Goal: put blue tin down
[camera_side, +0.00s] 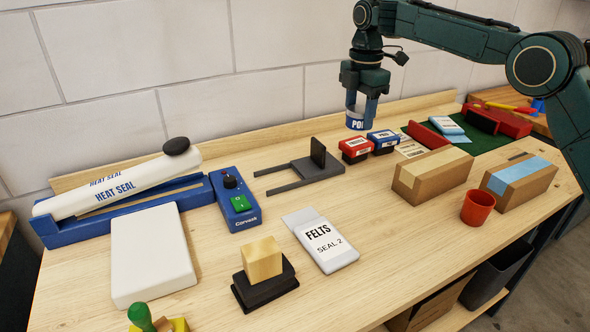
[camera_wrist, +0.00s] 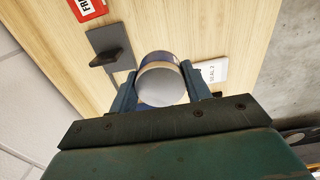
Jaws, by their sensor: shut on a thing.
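The blue tin (camera_side: 357,117) is a round can with a blue band and white letters, partly covered by the jaws. My gripper (camera_side: 362,106) is shut on it and holds it upright above the bench, near the back wall. In the wrist view the tin's round grey end (camera_wrist: 162,84) shows between the two fingers of my gripper (camera_wrist: 163,92). The wooden bench (camera_side: 400,230) lies below, and a gap shows between tin and bench.
A dark grey bracket (camera_side: 305,173) lies to the left. Bare wood lies around the front middle.

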